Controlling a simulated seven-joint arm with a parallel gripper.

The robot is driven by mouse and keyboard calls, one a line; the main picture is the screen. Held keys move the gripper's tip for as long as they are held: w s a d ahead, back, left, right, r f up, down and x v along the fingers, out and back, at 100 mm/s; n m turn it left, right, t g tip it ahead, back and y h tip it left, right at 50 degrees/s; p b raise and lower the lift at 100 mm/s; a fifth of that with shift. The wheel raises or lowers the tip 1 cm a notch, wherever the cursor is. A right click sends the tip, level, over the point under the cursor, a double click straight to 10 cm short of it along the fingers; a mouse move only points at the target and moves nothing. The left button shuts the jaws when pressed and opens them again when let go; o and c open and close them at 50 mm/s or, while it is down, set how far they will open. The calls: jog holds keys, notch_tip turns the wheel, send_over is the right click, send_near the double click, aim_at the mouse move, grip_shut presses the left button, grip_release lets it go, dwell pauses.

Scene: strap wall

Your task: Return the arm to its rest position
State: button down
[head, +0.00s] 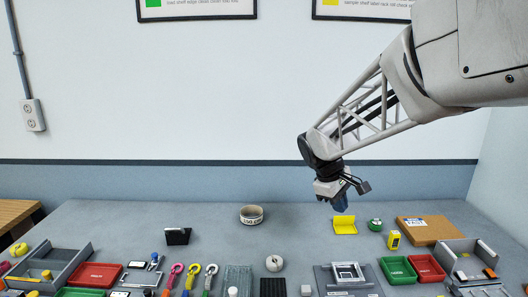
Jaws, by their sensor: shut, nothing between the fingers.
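My gripper (339,203) is at the end of my arm, which reaches in from the upper right. It hangs above the back part of the grey table (300,222), just over a yellow bent piece (345,226). Its fingers look shut and hold nothing. They are small and partly dark, and I cannot tell whether they touch anything from this view.
A tape roll (251,215) and a dark stand (178,236) are at the back. A cardboard box (427,230), a yellow device (394,240) and green and red trays (397,270) lie right. Bins, trays and tools crowd the front. The back left table is clear.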

jog(key=s+a+f+m+t+y, duration=0.1)
jog(key=s+m+y, duration=0.3)
jog(key=s, duration=2.6)
jog(key=f+m+t, duration=0.1)
jog(key=m, duration=0.3)
jog(key=shift+s+a+m, duration=0.2)
jog(key=shift+s+m, duration=0.1)
jog(key=shift+m, duration=0.1)
